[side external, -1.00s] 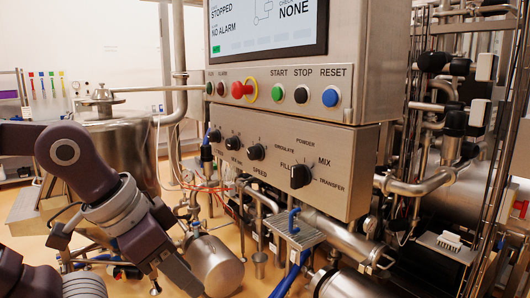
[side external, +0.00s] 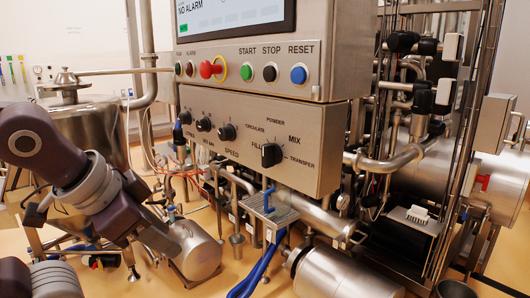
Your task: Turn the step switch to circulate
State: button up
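The step switch (side external: 271,155) is a large black knob at the right of the lower steel panel (side external: 320,130). Printed labels FILL, CIRCULATE, POWDER, MIX and TRANSFER fan around it. Its handle looks roughly upright, but I cannot tell which label it points to. The CIRCULATE label (side external: 255,128) is above and left of the knob. My dark arm comes in at the left, and its end, my gripper (side external: 158,240), points down and right, below and left of the panel. It is well apart from the switch. Its fingers are not clear enough to tell open from shut.
Several smaller black knobs (side external: 226,132) sit left on the same panel. Above are the red emergency stop (side external: 207,69) and START, STOP and RESET buttons (side external: 298,75). Pipes, a steel cylinder (side external: 195,250) and a bracket with blue handle (side external: 269,205) crowd below. Space before the panel looks clear.

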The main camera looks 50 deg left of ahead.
jog(key=w+a+r+m+t+y, duration=0.2)
jog(key=w+a+r+m+t, duration=0.15)
jog(key=w+r+m, duration=0.35)
jog(key=w+a+r+m+t+y, duration=0.25)
jog(key=w+r+m+t, duration=0.2)
jog(key=r+m, duration=0.3)
jog(key=m+g+h, duration=0.1)
jog(key=m+h, duration=0.5)
jog(key=m, duration=1.4)
send_near(265, 145)
jog(key=w, duration=0.1)
jog(key=x, duration=0.7)
jog(key=shift+w+f, duration=0.15)
jog(key=shift+f, duration=0.1)
grip_shut()
